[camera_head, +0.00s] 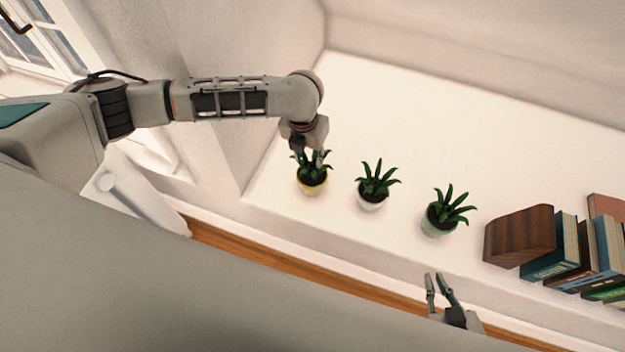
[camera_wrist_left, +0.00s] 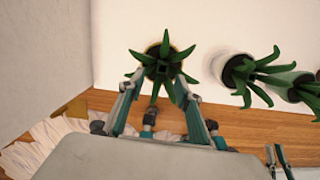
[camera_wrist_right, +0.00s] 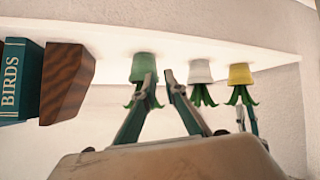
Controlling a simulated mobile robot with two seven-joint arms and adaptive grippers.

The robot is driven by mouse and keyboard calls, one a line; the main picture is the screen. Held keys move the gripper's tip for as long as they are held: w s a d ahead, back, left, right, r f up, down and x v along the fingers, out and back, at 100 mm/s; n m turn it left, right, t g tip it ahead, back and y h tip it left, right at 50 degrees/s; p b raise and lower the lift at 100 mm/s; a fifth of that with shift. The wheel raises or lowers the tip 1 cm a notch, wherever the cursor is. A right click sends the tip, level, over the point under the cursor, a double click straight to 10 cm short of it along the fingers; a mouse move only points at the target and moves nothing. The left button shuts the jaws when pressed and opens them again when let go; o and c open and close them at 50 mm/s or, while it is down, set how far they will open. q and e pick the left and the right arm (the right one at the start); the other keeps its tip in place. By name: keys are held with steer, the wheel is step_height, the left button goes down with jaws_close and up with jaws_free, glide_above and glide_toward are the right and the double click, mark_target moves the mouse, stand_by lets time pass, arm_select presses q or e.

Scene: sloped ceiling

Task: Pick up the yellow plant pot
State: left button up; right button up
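The yellow plant pot (camera_head: 312,188) stands upright on the white ledge, leftmost of three potted plants, with a spiky green plant in it. It also shows in the right wrist view (camera_wrist_right: 240,75). My left gripper (camera_head: 312,157) is above it at the leaves. In the left wrist view, my left gripper's fingers (camera_wrist_left: 158,84) are apart, one on each side of the plant (camera_wrist_left: 163,66), whose leaves hide most of the pot. I cannot tell whether they touch it. My right gripper (camera_head: 438,279) is open and empty, in front of the ledge; it shows open in the right wrist view (camera_wrist_right: 159,75).
A white pot (camera_head: 371,203) and a pale green pot (camera_head: 434,226) stand to the right on the ledge (camera_head: 400,120). A wooden bookend (camera_head: 519,236) and several books (camera_head: 553,254) are further right. A wall (camera_head: 225,150) is close on the left. The ledge behind the pots is clear.

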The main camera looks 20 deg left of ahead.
mark_target(312, 166)
arm_select(q)
step_height(312, 166, down, 3)
steer(key=shift+w+r+b, duration=0.15)
steer(key=shift+b, duration=0.25)
steer(key=f, duration=0.1)
steer(key=f+b, duration=0.1)
steer(key=f, duration=0.1)
steer(key=shift+w+d+f, duration=0.25)
steer(key=shift+f, duration=0.1)
steer(key=shift+w+f+b, duration=0.15)
steer(key=shift+f+b, duration=0.2)
steer(key=shift+w+r, duration=0.1)
steer(key=shift+r, duration=0.05)
steer(key=shift+c, duration=0.4)
jaws_close()
arm_select(e)
steer(key=shift+w+d+f, duration=0.1)
steer(key=shift+w+f, duration=0.1)
steer(key=shift+f, duration=0.4)
